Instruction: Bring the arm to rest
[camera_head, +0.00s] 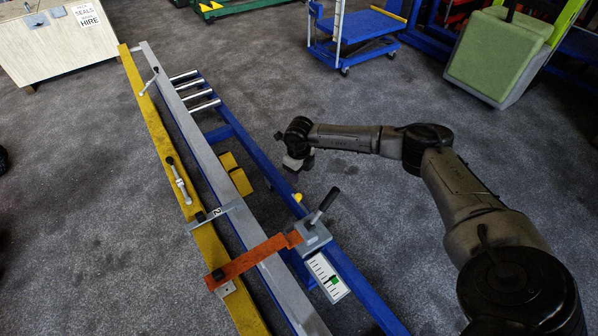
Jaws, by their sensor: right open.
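My right arm (345,138) reaches in from the lower right and bends at the elbow toward the left. My right gripper (294,164) hangs at its end, pointing down, just right of the blue frame of the long bench. It looks small and dark, with nothing seen in it, and is open. It is apart from the black-handled lever (323,206), which stands tilted on a grey block at the bench. My left arm and gripper are not in view.
The long bench has a yellow beam (160,135), a grey rail (200,148) and an orange bar (245,262) across it. A blue trolley (357,27), a green-topped unit (500,52) and a wooden cabinet (50,50) stand behind. Carpet (340,95) beyond my forearm is clear.

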